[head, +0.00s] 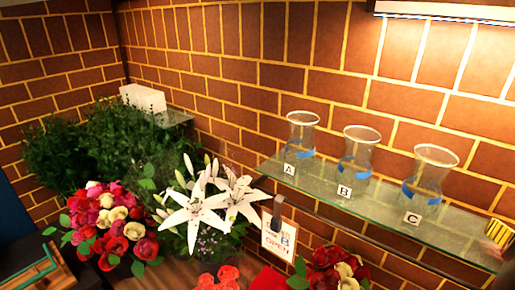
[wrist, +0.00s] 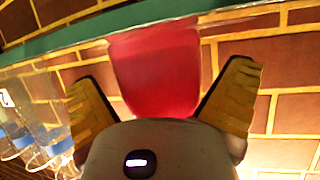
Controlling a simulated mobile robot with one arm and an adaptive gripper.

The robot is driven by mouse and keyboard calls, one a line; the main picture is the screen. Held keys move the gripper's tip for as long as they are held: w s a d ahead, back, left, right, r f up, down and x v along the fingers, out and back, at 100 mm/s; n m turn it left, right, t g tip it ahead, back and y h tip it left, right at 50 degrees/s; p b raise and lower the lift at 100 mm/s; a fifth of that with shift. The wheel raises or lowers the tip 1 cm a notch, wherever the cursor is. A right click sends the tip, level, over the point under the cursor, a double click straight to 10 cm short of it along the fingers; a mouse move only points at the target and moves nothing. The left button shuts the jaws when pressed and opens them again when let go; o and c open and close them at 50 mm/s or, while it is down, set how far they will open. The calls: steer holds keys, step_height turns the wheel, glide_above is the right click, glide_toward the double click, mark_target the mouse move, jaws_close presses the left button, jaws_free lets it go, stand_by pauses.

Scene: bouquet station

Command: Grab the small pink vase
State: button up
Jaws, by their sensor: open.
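A small pink-red vase (wrist: 155,72) fills the centre of the wrist view, between the two yellow fingers of my gripper (wrist: 165,75). The fingers are spread wide, with gaps visible on both sides of the vase. Its near part is hidden behind my gripper's body. In the head view, a piece of a yellow finger (head: 499,231) shows at the right edge by the glass shelf. The pink vase does not show clearly in the head view.
Three clear vases with blue bands, labelled A (head: 300,143), B (head: 357,160) and C (head: 428,183), stand on the glass shelf (head: 388,208) against a brick wall. White lilies (head: 205,210), roses (head: 105,222) and greenery (head: 90,150) stand below and left.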

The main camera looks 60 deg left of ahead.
steer(key=shift+s, duration=0.15)
steer(key=c, duration=1.1)
steer(key=shift+c, duration=0.9)
steer(key=shift+r, duration=0.1)
